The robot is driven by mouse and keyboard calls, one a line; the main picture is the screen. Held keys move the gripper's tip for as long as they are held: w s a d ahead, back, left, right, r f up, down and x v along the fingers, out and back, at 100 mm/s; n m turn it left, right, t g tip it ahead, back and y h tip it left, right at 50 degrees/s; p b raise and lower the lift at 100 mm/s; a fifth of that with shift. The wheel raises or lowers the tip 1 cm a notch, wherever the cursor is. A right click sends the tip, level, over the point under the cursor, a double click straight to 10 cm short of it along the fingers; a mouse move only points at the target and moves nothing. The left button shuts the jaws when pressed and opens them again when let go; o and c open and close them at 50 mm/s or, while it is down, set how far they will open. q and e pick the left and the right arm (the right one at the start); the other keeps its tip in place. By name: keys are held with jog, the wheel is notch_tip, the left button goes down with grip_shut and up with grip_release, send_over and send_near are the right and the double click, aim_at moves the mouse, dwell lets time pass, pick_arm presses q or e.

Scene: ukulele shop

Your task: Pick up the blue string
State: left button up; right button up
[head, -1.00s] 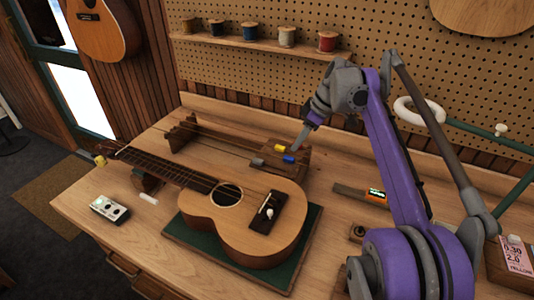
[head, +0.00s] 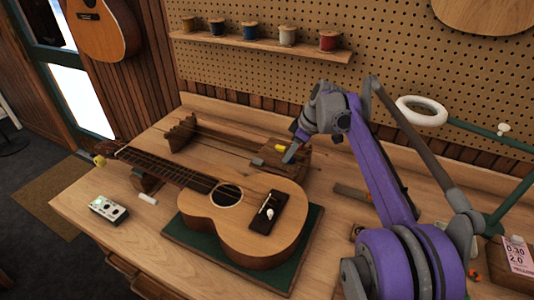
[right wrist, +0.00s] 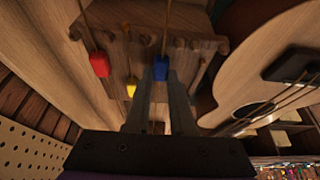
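The blue string's tag (right wrist: 161,68) shows in the right wrist view at the end of a string, beside the slotted edge of a wooden block (right wrist: 150,22). My right gripper (right wrist: 161,78) has its fingertips on either side of this tag. They look slightly apart, and I cannot make out firm contact. In the head view the right gripper (head: 289,159) points down at the wooden rack (head: 300,166) behind the ukulele and hides the blue tag. My left gripper is not in view.
A red tag (right wrist: 99,64) hangs left of the blue one. The ukulele (head: 245,225) lies on a green mat (head: 310,245) in front of the rack. A shelf (head: 262,44) with spools is above.

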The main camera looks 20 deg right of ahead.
grip_shut()
notch_tip(320, 180, up, 15)
jog(key=p, duration=0.5)
jog(key=shift+p, duration=0.35)
dwell(0.4)
